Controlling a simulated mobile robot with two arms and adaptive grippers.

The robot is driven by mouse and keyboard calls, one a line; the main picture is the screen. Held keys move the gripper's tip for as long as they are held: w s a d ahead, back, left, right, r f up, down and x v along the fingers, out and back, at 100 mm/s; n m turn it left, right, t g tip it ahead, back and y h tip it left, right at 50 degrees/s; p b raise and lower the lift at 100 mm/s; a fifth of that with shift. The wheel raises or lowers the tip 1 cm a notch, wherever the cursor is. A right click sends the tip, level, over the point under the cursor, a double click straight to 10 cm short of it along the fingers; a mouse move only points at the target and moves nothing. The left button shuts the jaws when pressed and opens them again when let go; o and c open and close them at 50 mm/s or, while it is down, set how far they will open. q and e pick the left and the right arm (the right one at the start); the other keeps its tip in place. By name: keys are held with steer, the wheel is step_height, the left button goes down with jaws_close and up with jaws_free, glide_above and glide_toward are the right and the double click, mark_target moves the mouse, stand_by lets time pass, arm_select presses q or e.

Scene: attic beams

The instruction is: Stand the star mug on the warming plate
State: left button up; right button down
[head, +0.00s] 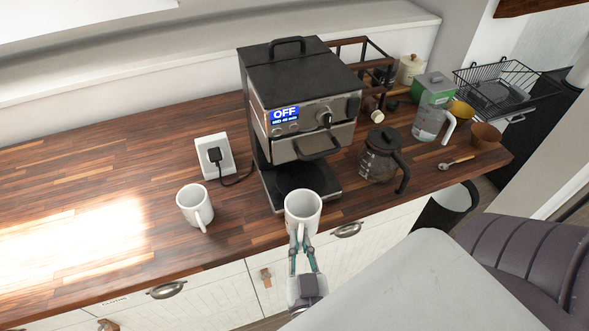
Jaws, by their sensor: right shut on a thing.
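A white mug (303,207) is held upright by its handle in my right gripper (300,243), at the counter's front edge just before the coffee maker (300,95). A second white mug (193,203) stands on the counter to the left, its handle toward the front. No star shows on either mug from here, so I cannot tell which is the star mug. The dark round warming plate (297,178) lies at the foot of the coffee maker, partly hidden by the held mug. I cannot tell whether the held mug touches anything below. My left gripper is not in view.
A glass carafe (380,158) stands right of the coffee maker. A socket box (215,156) with a plugged cord is at its left. A green-topped water jug (432,110), bowls (484,135) and a spoon (456,162) are farther right. The wooden counter (80,180) is clear at left.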

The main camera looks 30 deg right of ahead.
steer(key=shift+s+a+r+m+g+h, duration=0.4)
steer(key=shift+s+a+h, duration=0.1)
steer(key=shift+h, duration=0.2)
steer(key=x, duration=0.3)
steer(key=shift+w+d+f, duration=0.1)
steer(key=b, duration=0.2)
glide_above(296, 185)
steer(key=v, duration=0.6)
steer(key=shift+w+d, duration=0.25)
steer(key=shift+w, duration=0.3)
step_height(296, 185, down, 3)
steer(key=b, duration=0.5)
steer(key=shift+d+f, duration=0.1)
steer(key=shift+f, duration=0.05)
steer(key=shift+w+f+b, duration=0.1)
steer(key=shift+f+b, duration=0.1)
steer(key=shift+b, duration=0.35)
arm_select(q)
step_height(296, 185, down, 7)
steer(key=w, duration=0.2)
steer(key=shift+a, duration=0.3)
arm_select(e)
steer(key=shift+r, duration=0.1)
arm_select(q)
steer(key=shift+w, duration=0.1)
